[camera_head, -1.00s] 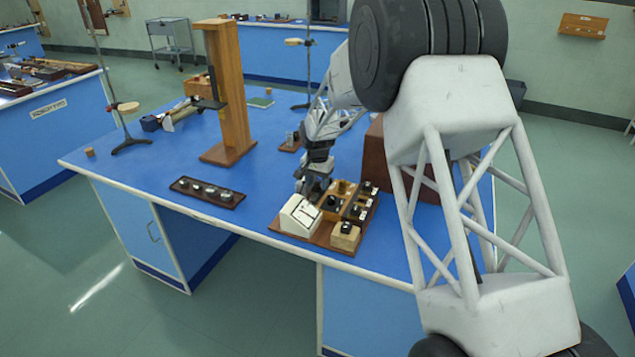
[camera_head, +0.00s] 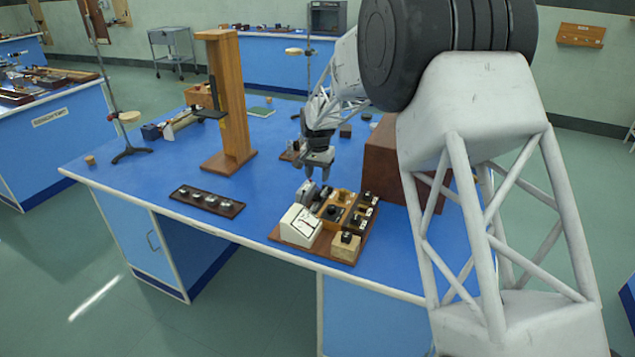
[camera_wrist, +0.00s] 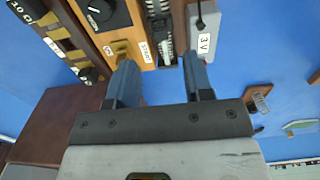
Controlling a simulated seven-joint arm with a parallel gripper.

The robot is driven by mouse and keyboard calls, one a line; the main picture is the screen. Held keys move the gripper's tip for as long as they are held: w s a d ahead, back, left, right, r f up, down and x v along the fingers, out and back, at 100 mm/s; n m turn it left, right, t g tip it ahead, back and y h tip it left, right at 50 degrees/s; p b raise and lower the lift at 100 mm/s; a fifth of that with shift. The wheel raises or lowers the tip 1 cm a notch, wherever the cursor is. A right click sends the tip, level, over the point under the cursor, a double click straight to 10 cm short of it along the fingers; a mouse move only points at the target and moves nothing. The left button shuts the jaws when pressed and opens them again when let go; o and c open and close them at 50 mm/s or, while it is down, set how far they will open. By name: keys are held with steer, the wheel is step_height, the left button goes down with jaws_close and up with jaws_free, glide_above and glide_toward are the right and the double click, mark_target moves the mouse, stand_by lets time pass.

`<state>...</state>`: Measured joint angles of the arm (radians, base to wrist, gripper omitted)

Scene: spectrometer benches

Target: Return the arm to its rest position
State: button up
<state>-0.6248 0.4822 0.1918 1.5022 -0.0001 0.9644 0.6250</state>
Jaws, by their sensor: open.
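My gripper (camera_head: 318,174) is open and empty in the head view. It hangs fingers down just above the back edge of a brown instrument board on the blue bench. In the wrist view my two fingers (camera_wrist: 158,82) are spread apart with nothing between them. Beyond them are the board's parts: a grey block marked 3 V (camera_wrist: 204,38), a wooden unit with a brass terminal (camera_wrist: 121,50), and a black knob (camera_wrist: 100,12). My large white arm link fills the right of the head view and hides part of the bench.
A white-faced meter (camera_head: 299,226) stands at the board's front left. A brown box (camera_head: 383,165) is right of the gripper. A tall wooden post (camera_head: 236,105), a dark strip with several metal pieces (camera_head: 207,200), and a clamp stand (camera_head: 129,118) stand to the left. Blue surface lies clear between.

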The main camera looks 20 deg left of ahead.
steer(key=shift+r, duration=0.4)
